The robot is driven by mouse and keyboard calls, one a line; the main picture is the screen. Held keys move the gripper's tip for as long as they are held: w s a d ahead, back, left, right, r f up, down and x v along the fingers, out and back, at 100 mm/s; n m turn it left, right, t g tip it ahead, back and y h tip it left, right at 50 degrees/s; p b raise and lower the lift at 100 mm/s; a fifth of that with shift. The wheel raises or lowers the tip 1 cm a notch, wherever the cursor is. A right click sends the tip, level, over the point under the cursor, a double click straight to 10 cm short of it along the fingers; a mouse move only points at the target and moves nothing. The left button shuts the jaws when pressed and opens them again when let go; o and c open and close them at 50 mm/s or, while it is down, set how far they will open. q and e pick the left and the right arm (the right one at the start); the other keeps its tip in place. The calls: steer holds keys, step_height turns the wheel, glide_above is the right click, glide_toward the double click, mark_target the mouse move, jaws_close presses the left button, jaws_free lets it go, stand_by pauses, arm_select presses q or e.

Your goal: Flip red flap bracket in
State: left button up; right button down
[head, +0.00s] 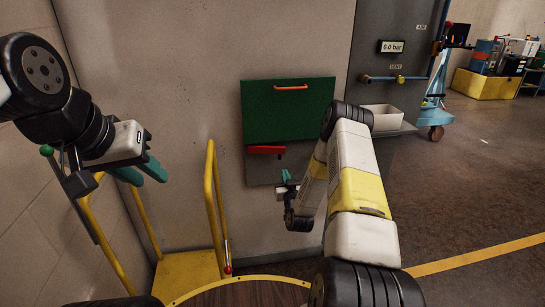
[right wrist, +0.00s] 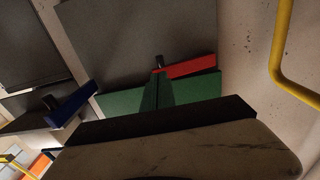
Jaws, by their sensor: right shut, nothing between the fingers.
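The red flap bracket (head: 266,150) is a short bar just under the lower left edge of the green flap (head: 288,115), which has an orange handle. In the right wrist view the red bracket (right wrist: 190,68) lies slantwise beside the green flap's edge (right wrist: 112,103). My right gripper (head: 286,184) is shut and empty, below the red bracket in the head view. Its teal fingers (right wrist: 157,90) overlap the red bracket's inner end in the wrist view; I cannot tell whether they touch. My left gripper (head: 143,172) is open and empty, far left of the flap.
A blue bracket (right wrist: 72,107) sticks out on the flap's other side; my right arm hides that area in the head view. Yellow rails (head: 214,205) stand left of the flap.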

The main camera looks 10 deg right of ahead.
mark_target(280, 158)
steer(key=w, duration=0.9)
steer(key=shift+w+d, duration=0.2)
steer(key=shift+w, duration=0.1)
